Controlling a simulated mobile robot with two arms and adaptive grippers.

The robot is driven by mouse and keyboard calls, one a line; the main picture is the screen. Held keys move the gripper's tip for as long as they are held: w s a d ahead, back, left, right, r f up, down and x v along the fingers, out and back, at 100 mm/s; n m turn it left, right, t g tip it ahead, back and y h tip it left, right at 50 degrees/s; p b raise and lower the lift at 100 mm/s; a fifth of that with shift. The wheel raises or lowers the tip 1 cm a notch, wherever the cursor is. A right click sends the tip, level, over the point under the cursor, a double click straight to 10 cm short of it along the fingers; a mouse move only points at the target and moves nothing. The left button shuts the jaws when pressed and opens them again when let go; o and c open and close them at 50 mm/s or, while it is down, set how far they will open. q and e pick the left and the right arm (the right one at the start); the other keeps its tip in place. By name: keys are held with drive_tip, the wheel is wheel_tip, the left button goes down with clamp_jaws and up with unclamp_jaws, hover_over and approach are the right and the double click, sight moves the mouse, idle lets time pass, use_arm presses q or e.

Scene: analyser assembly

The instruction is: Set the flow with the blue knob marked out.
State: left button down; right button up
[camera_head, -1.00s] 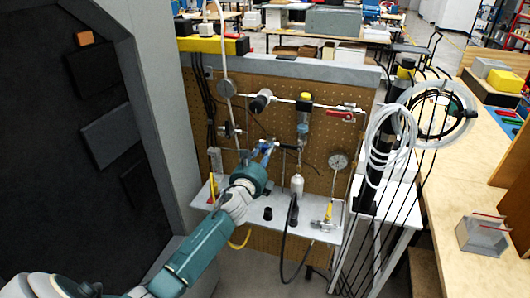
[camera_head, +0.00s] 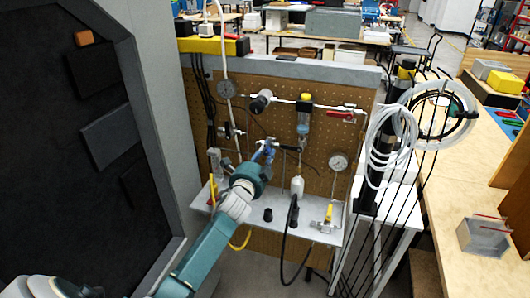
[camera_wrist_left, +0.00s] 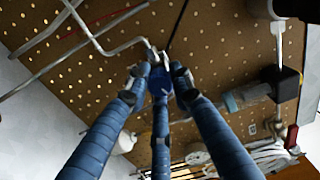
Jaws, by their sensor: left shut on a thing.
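My left gripper (camera_head: 266,150) reaches up from the lower left in the head view, in front of the pegboard panel. Its blue fingers are shut around a small blue knob (camera_wrist_left: 160,82), which shows between the fingertips in the left wrist view. A bent metal tube (camera_wrist_left: 95,35) runs to the fittings by the fingertips. In the head view the fingers largely hide the knob, and no marking on it can be read. My right gripper is not in view.
The pegboard (camera_head: 325,125) carries a left gauge (camera_head: 227,88), a right gauge (camera_head: 338,162), a red-handled valve (camera_head: 341,114) and several pipes. A grey shelf (camera_head: 255,222) below holds a yellow-handled valve (camera_head: 328,214). A black hose (camera_head: 284,245) hangs from its front. Coiled white tubing (camera_head: 388,140) stands at the right.

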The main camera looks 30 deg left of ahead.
use_arm(q)
drive_tip(key=n, duration=0.4)
drive_tip(key=shift+d+f+n, duration=0.15)
drive_tip(key=shift+f+n, duration=0.05)
drive_tip(key=shift+n, duration=0.1)
drive_tip(key=shift+n+p, duration=0.45)
drive_tip(key=shift+n, duration=1.45)
drive_tip(key=shift+r, duration=0.1)
drive_tip(key=c, duration=1.5)
unclamp_jaws()
drive_tip(key=shift+r, duration=0.1)
drive_tip(key=v, duration=1.2)
